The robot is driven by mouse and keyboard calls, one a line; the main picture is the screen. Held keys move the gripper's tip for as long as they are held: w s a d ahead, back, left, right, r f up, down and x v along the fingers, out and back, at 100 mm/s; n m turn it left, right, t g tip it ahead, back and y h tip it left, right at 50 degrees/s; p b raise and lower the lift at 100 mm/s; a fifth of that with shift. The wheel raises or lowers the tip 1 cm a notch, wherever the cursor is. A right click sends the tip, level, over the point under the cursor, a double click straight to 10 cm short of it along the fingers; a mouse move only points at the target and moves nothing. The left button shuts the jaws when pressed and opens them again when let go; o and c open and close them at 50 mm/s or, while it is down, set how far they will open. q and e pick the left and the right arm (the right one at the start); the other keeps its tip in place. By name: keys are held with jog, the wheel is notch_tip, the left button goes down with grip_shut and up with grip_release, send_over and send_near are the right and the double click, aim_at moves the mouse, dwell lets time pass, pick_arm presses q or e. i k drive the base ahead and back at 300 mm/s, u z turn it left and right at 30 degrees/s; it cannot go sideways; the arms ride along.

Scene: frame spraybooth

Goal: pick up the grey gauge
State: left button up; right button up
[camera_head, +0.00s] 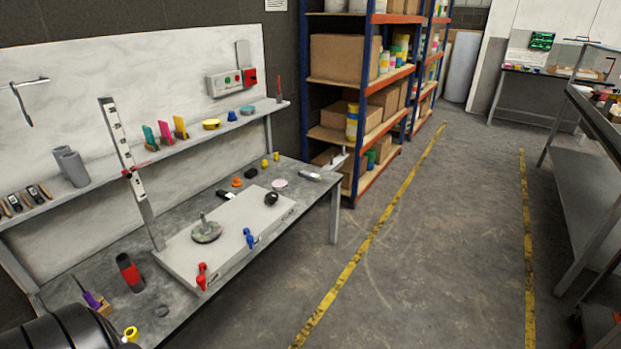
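I cannot tell for certain which thing is the grey gauge. A small light-grey item (309,175) lies flat near the far right end of the workbench (335,215). A round grey-green disc with an upright stem (206,230) sits on the pale plate (186,262). A tall pale upright with dark marks and a red part (122,150) stands at the bench's back. Nothing of mine touches these things. A black, rounded part of my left arm shows at the lower left corner; its gripper is out of view. My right gripper is not in view.
Red (202,276) and blue (249,238) clamps sit at the plate's front edge. A red-black cylinder (130,272) stands left of it. A shelf (225,132) with small items runs above the bench. Storage racks (363,100) stand behind.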

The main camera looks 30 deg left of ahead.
aim_at(305, 173)
jog(key=u, duration=0.6)
jog(key=i, duration=1.45)
jog(key=z, duration=0.95)
jog(key=i, duration=1.9)
jog(key=u, duration=1.2)
jog(key=i, duration=1.15)
jog(key=u, duration=0.9)
